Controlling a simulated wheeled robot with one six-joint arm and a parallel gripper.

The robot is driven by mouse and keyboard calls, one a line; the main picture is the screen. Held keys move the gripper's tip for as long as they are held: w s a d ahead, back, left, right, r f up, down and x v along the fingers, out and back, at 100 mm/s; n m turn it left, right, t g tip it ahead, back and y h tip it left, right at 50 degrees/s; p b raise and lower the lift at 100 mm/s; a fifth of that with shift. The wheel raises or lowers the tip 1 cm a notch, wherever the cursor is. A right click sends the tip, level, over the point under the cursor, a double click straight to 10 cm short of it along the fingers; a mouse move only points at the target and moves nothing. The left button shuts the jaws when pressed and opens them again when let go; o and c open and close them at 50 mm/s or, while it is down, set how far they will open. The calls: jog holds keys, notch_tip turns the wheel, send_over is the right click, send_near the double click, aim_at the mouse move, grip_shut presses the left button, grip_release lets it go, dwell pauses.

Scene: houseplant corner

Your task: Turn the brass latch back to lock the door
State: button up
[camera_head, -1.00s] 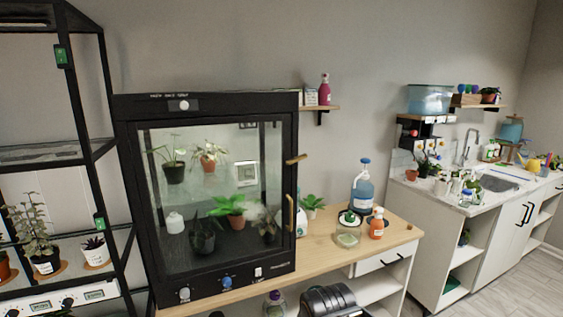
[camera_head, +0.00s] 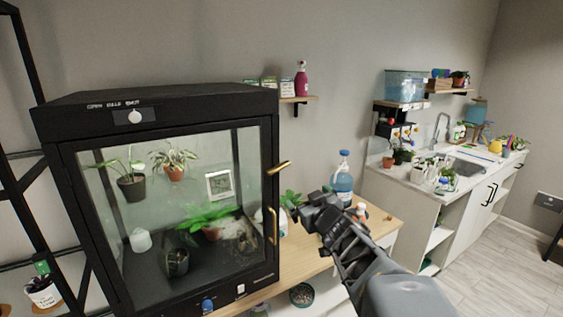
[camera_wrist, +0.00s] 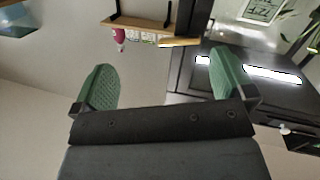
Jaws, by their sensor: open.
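The brass latch (camera_head: 279,168) sits on the right side of the black cabinet's door frame, sticking out to the right and tilted slightly up. A brass vertical handle (camera_head: 272,226) is below it. The glass door (camera_head: 180,200) appears closed, with plants behind it. My gripper (camera_head: 312,212) is to the right of the handle and lower than the latch, apart from both in the picture. In the wrist view my gripper (camera_wrist: 163,88) shows two green pads spread wide with nothing between them.
The black cabinet (camera_head: 160,104) stands on a wooden bench (camera_head: 300,265). A blue bottle (camera_head: 343,178) is on the bench behind my arm. A small wall shelf (camera_head: 298,99) holds a pink bottle (camera_head: 301,78). A sink counter (camera_head: 420,178) is at the right.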

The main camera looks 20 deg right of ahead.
aim_at(281, 169)
jog(key=w+r+n+y+p, duration=0.1)
jog(key=w, duration=0.3)
jog(key=w+a+r+n+t+y+p, duration=0.1)
jog(key=w, duration=0.4)
jog(key=w+a+r+n+y+p, duration=0.1)
jog(key=w+y, duration=0.1)
jog(key=w, duration=0.2)
jog(key=shift+w+r, duration=0.15)
jog(key=shift+w, duration=0.15)
jog(key=shift+c, duration=0.3)
